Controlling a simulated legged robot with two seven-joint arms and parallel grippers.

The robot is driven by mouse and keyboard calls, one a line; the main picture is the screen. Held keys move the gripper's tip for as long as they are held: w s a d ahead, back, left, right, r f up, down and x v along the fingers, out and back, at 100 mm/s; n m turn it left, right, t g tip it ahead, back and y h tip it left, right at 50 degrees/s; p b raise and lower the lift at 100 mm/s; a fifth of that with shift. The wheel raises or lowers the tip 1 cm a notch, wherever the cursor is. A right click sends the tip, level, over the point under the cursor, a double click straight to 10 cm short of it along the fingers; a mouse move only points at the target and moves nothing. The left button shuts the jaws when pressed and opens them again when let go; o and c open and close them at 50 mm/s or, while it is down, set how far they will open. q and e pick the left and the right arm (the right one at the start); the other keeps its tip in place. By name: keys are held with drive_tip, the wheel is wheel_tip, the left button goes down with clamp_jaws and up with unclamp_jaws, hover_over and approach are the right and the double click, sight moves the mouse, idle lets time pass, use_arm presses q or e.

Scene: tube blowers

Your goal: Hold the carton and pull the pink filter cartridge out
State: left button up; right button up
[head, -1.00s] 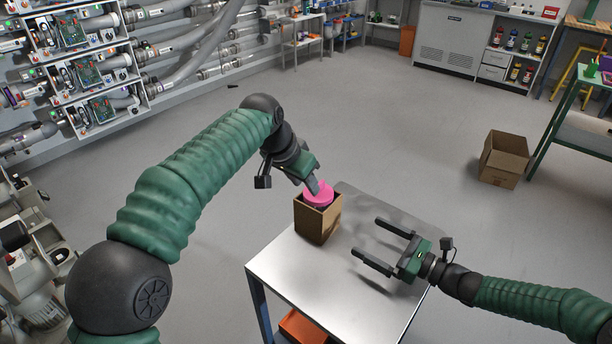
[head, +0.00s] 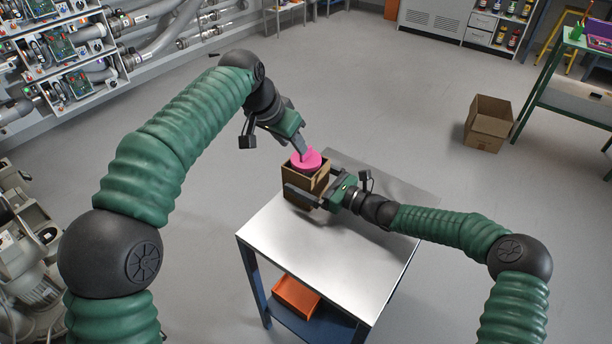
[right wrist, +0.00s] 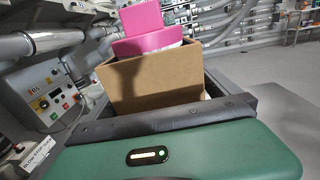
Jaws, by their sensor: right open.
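The open brown carton (head: 299,178) stands on the metal table. The pink filter cartridge (head: 311,162) sits in it, its round pink top just above the rim. In the right wrist view the cartridge (right wrist: 148,42) shows a pink block on its round top, with a pale body below. My left gripper (head: 303,152) reaches down to the cartridge's top from above; whether its fingers are closed on it is hidden. My right gripper (head: 309,182) is open, with one finger on the near side of the carton and the other on its far side; contact is unclear.
The metal table (head: 335,258) is bare in front of and right of the carton. An orange bin (head: 297,297) is on its lower shelf. Another open carton (head: 489,124) stands on the floor near a green-framed table (head: 545,85). The floor between is clear.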

drive_tip(key=shift+w+a, duration=0.1)
drive_tip(key=shift+a, duration=0.05)
drive_tip(key=c, duration=1.5)
idle(0.4)
